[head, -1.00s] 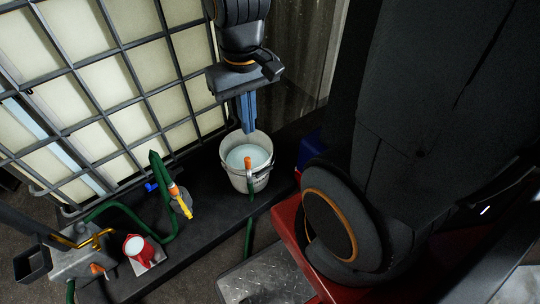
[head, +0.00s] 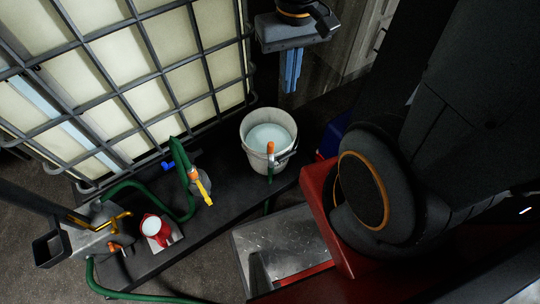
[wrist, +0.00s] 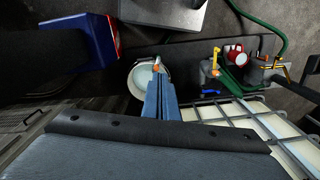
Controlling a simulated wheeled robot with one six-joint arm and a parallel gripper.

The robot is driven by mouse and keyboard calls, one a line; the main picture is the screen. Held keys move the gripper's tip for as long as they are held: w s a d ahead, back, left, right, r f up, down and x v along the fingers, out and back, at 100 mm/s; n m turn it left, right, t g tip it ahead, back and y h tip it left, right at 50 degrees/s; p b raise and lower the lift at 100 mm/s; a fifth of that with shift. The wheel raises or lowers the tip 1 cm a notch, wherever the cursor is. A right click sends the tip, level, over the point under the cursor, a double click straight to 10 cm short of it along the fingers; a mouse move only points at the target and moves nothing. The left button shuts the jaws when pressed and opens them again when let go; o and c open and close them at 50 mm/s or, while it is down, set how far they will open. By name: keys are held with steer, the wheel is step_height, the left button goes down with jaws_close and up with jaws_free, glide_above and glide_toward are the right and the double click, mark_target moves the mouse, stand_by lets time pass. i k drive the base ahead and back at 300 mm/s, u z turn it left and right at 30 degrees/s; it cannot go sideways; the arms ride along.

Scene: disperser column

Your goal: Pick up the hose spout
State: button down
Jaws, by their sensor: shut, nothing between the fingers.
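A spout with an orange tip (head: 270,148) stands at the near rim of the white bucket (head: 247,130), with green hose below it. A second hose end, orange and yellow (head: 200,185), sits left of the bucket on a green hose. I cannot tell which of these is the hose spout. My gripper (head: 290,86) has blue fingers, pointing down, shut and empty. In the head view it shows above and right of the bucket, apart from both ends. In the wrist view the fingers (wrist: 159,80) overlap the bucket (wrist: 138,82) and partly hide it.
A caged pale tank (head: 150,60) stands behind the dark platform (head: 160,268). A red-and-white cup (head: 152,228) and a metal fitting with a yellow handle (head: 108,228) stand at left. A blue box (wrist: 90,40) is near the bucket. Green hose (head: 140,297) runs along the floor.

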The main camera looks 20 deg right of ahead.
mark_target(271, 144)
steer(key=k, duration=1.3)
steer(key=u, duration=0.25)
steer(key=i, duration=0.85)
steer(key=u, duration=0.2)
